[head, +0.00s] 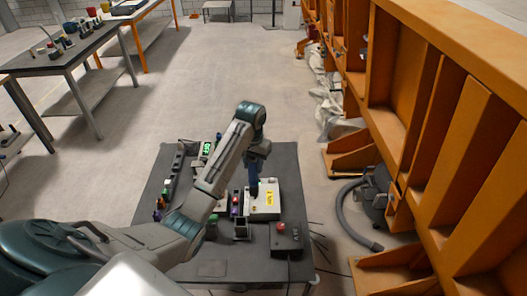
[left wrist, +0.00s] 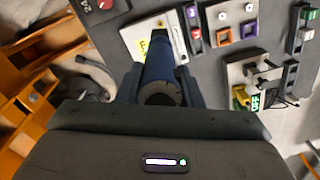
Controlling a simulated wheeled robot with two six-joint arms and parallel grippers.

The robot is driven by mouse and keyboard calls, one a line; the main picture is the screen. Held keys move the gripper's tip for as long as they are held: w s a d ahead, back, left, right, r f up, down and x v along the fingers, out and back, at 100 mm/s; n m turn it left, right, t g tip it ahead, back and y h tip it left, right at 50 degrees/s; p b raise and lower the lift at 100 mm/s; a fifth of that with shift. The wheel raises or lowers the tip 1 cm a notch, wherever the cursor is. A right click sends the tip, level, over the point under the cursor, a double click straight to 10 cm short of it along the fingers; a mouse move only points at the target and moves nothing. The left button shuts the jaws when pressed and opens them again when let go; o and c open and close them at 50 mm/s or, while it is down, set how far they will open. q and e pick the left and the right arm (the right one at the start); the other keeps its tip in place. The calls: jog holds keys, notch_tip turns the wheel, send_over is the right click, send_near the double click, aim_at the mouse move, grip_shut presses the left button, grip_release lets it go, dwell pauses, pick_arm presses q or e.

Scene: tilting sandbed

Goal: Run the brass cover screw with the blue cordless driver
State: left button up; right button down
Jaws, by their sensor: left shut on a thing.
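My left gripper (head: 254,178) is shut on the blue cordless driver (head: 254,188), above the dark table. In the left wrist view the driver (left wrist: 160,68) sits between the two fingers and points away from the camera. A pale box with a yellow label (head: 264,205) lies under the driver; it also shows in the left wrist view (left wrist: 138,36). The driver's tip is over the box's left part in the head view. I cannot tell whether the tip touches it. The brass cover screw is too small or hidden to make out. My right gripper is not in view.
The dark table (head: 285,160) carries a dark box with a red button (head: 288,238) at the right front, and a rack of coloured pieces (head: 236,203) left of the pale box. An orange frame (head: 430,150) and a grey hose (head: 350,215) stand to the right.

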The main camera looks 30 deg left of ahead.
aim_at(253, 179)
pick_arm(q)
jog(key=shift+s+r, duration=0.35)
jog(key=shift+s, duration=0.1)
jog(key=shift+w+f, duration=0.25)
jog(key=shift+f, duration=0.5)
notch_tip(253, 179, down, 2)
jog(key=shift+s+f, duration=0.1)
jog(key=shift+s, duration=0.05)
jog(key=shift+f, duration=1.05)
jog(key=shift+d+f, duration=0.1)
jog(key=shift+f, duration=0.65)
dwell(1.0)
